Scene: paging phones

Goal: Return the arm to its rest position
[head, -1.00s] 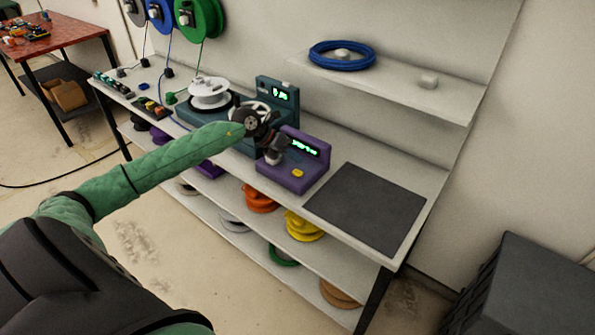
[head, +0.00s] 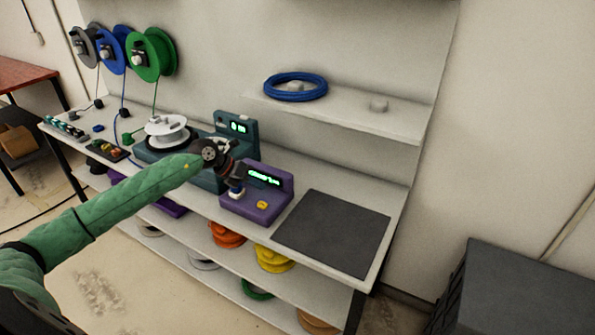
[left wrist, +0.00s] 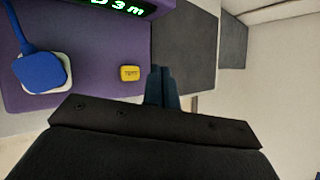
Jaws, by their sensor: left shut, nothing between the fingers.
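My left arm comes in from the left in the head view and reaches over the bench. My left gripper (head: 237,189) is at the front of the purple tester box (head: 257,205), above its left part. In the left wrist view the fingers (left wrist: 161,86) are together and empty, beside the yellow button (left wrist: 130,73). That button also shows in the head view (head: 262,205). A blue connector on a pale base (left wrist: 42,72) sits on the purple box at the left of the wrist view. My right gripper is not in view.
A dark mat (head: 333,233) lies right of the purple box. A teal machine (head: 208,178) with a white spool (head: 168,131) stands behind my arm. A shelf (head: 350,119) with a blue coil (head: 295,87) overhangs the bench. A dark crate (head: 510,285) stands at lower right.

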